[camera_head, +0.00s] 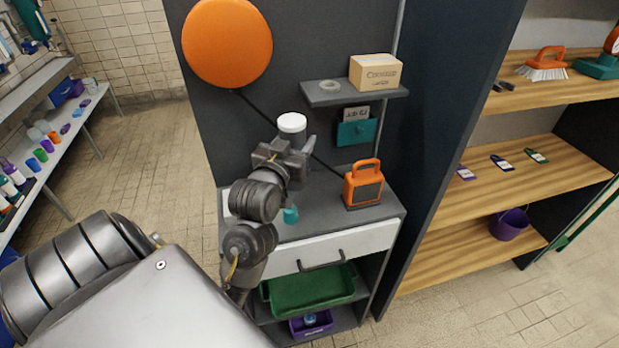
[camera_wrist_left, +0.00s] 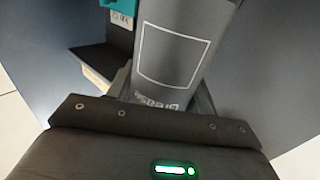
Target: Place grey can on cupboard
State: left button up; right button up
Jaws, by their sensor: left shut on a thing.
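My left gripper (camera_head: 290,153) is shut on the grey can, raised above the counter of the cupboard (camera_head: 335,228). In the head view only the can's white lid (camera_head: 292,122) shows clearly above the jaws; the rest is mostly hidden. In the left wrist view the grey can (camera_wrist_left: 180,50) fills the upper middle, with a white outlined square and lettering on its side. The cupboard has a grey top, a white drawer front with a dark handle, and open shelves below. My right gripper is not in view.
An orange lamp-like device (camera_head: 363,187) stands on the counter's right part. A small teal object (camera_head: 291,214) is partly hidden behind my arm. A wall shelf (camera_head: 340,95) holds a cardboard box (camera_head: 375,72). A green tray (camera_head: 312,290) sits below the drawer.

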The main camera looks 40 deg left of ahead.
pick_arm(q)
jog(key=w+f+p, duration=0.1)
jog(key=w+f, duration=0.3)
jog(key=f, duration=0.4)
jog(key=shift+w+d+f, duration=0.15)
jog(key=shift+w+f, duration=0.05)
jog(key=shift+f, duration=0.15)
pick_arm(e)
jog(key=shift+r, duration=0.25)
pick_arm(q)
jog(key=shift+f, duration=0.1)
jog(key=o, duration=1.2)
jog(key=v, duration=1.2)
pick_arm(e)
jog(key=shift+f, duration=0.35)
